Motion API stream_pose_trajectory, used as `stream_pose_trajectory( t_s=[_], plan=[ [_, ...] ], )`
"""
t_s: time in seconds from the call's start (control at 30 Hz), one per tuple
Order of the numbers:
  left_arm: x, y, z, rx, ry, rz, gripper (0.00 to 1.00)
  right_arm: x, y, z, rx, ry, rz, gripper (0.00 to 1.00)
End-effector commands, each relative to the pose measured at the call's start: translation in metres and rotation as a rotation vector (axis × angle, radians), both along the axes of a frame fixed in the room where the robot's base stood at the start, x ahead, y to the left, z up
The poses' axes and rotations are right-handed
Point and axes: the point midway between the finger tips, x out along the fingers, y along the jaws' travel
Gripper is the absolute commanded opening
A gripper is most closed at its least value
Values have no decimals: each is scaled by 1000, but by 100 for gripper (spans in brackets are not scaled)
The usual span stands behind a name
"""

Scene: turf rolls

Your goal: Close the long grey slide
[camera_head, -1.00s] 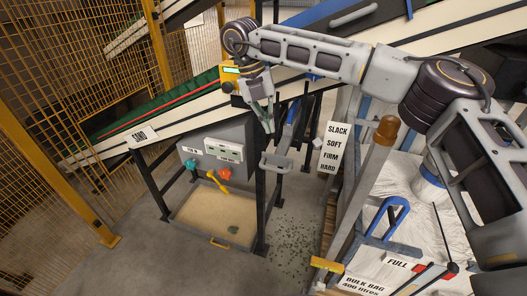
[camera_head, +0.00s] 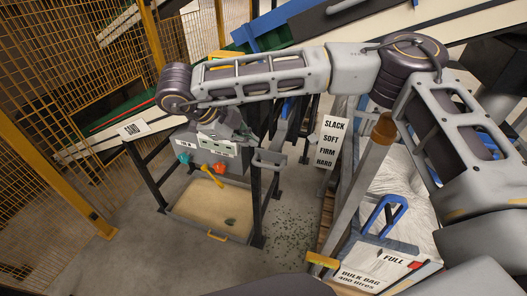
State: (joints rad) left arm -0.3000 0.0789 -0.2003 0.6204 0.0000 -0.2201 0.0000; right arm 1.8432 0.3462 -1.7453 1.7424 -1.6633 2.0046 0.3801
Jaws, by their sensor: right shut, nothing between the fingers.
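A grey loop handle (camera_head: 268,160) sits in front of the dark frame, to the right of the control box. I take it as the end of the long grey slide; a narrow bar (camera_head: 284,135) runs back from it and is partly hidden behind my arm. How far the slide stands out is hard to tell. My right gripper (camera_head: 234,128) is shut and empty, up and left of the handle, in front of the grey control box. It appears apart from the handle. My left gripper is not in view.
A SLACK-to-HARD sign (camera_head: 331,144) and a bulk bag bay (camera_head: 385,262) stand right. Bare floor lies left, beside the yellow fence (camera_head: 50,130).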

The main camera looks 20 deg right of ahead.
Motion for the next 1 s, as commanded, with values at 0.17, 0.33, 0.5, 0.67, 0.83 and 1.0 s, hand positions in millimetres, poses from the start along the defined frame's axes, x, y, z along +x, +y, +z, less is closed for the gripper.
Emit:
stream_pose_trajectory(
  t_s=[0.17,0.33,0.5,0.67,0.83,1.0],
  plan=[
    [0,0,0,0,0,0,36,0,-1,1,-27,66,92,0],
    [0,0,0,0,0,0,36,0,-1,1,-35,94,130,0],
    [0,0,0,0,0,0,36,0,-1,1,-35,96,132,0],
    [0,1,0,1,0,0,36,0,-1,1,-34,96,131,0],
    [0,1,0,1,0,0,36,1,-3,-2,-34,96,131,0],
    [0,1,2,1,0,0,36,2,-7,-8,-34,97,131,0]
  ],
)
